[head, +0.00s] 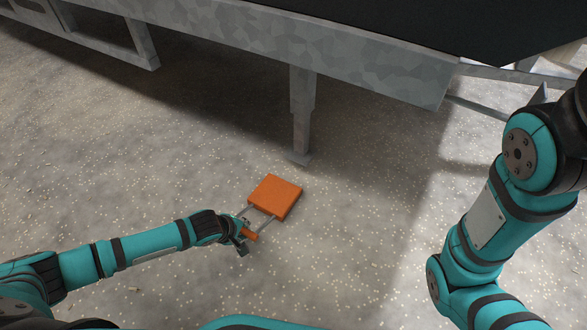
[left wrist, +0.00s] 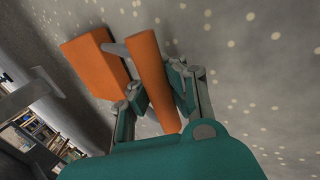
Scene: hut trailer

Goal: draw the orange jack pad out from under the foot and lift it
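The orange jack pad (head: 273,197) is a flat square block with two grey rods leading to an orange grip bar (head: 249,234). In the head view it shows just in front of the trailer leg's foot (head: 298,158), clear of it. I cannot tell whether it touches the ground. My left gripper (head: 245,236) is at the grip bar. In the left wrist view its fingers (left wrist: 160,92) close on both sides of the bar, and the pad block (left wrist: 98,68) shows beyond. My right arm shows at the right, but its gripper is out of view.
The grey metal leg (head: 302,105) stands under the trailer's galvanised side rail (head: 290,48), which runs across the top. Another metal frame (head: 110,45) is at the upper left. The speckled floor (head: 330,270) around the pad is clear.

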